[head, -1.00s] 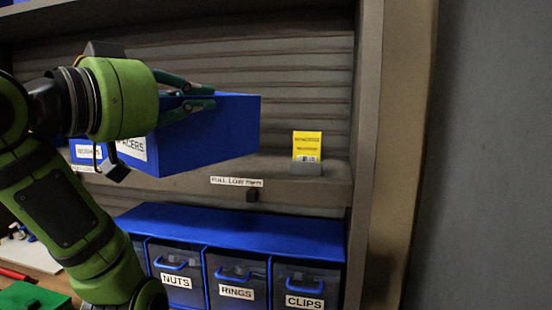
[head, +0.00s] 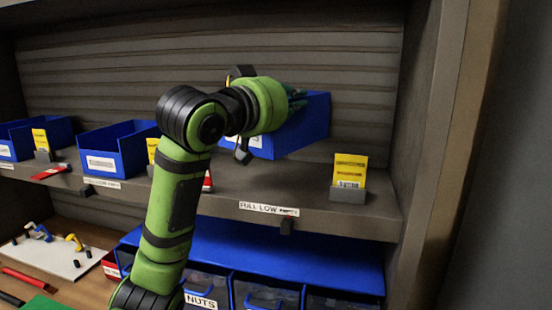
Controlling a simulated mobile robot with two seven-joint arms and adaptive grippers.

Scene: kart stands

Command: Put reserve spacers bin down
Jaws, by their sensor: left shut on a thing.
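The reserve spacers bin (head: 310,122) is a blue open bin with a white label, mostly hidden behind my left gripper. My left gripper (head: 294,101) is shut on the bin's upper edge. The bin is over the shelf (head: 240,197), toward its back, right of the middle. I cannot tell whether its underside touches the shelf. My right gripper is not in view.
A yellow card in a holder (head: 348,178) stands on the shelf to the right of the bin. Two more blue bins (head: 122,145) stand to the left, with a red tag (head: 50,173) at the shelf edge. Blue drawers (head: 260,255) are below.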

